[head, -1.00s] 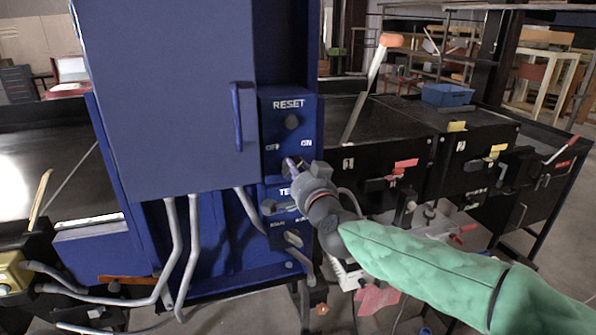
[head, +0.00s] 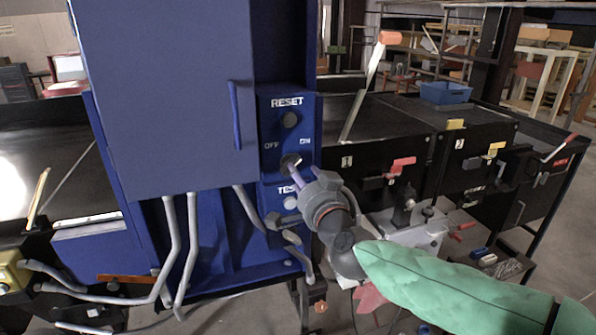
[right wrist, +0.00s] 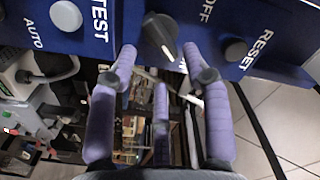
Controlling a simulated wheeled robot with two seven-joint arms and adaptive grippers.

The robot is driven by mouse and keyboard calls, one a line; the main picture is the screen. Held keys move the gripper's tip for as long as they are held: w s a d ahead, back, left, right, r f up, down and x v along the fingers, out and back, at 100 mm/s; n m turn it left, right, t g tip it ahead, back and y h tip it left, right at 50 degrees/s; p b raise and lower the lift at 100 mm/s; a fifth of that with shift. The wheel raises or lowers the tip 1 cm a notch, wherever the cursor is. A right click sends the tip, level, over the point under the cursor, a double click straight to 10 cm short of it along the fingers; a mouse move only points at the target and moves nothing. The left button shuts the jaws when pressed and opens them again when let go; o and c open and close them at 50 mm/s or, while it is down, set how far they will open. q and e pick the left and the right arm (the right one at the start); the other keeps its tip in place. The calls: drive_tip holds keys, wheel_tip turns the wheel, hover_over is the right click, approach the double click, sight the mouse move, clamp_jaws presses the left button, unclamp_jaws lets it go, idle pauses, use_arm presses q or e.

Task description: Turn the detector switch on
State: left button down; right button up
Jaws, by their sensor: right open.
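The detector switch is a dark rotary knob (head: 290,162) on the blue control panel, below the OFF and ON labels. In the right wrist view the knob (right wrist: 160,32) has a raised ridge slanting toward the lower right. My right gripper (head: 300,180) is just below and in front of the knob in the head view. In the right wrist view its purple fingers (right wrist: 160,58) are spread and empty, with the knob beyond their tips, between the two upper ones. My left gripper is not in view.
The RESET button (head: 290,119) is above the switch and the TEST light (head: 291,202) below it. A blue cabinet door with a handle (head: 236,115) stands to the left. Grey conduits (head: 172,240) hang below. Black conveyor units (head: 470,150) are at the right.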

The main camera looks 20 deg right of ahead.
drive_tip(key=s, duration=0.7)
drive_tip(key=shift+d+f, duration=0.1)
drive_tip(key=w+a+f+n+g+b, duration=0.1)
drive_tip(key=w+a+f+g, duration=0.15)
drive_tip(key=f, duration=0.85)
drive_tip(key=w+a+f+n+g, duration=0.15)
drive_tip(key=w+f, duration=0.25)
drive_tip(key=f, duration=0.6)
wheel_tip(320, 180, down, 19)
drive_tip(key=s+n+g+y, duration=0.1)
drive_tip(key=s+n+g, duration=0.1)
drive_tip(key=g, duration=0.3)
drive_tip(key=s+a+f+n+g+b, duration=0.15)
drive_tip(key=s+f, duration=0.25)
drive_tip(key=f, duration=0.5)
drive_tip(key=s+f+g, duration=0.3)
drive_tip(key=s+f, duration=0.2)
drive_tip(key=f, duration=0.4)
drive_tip(key=s+a+f+g+y, duration=0.2)
drive_tip(key=s+a+f+g, duration=0.1)
drive_tip(key=s+f, duration=0.9)
drive_tip(key=s+g, duration=0.1)
drive_tip(key=s, duration=0.2)
drive_tip(key=shift+b, duration=0.4)
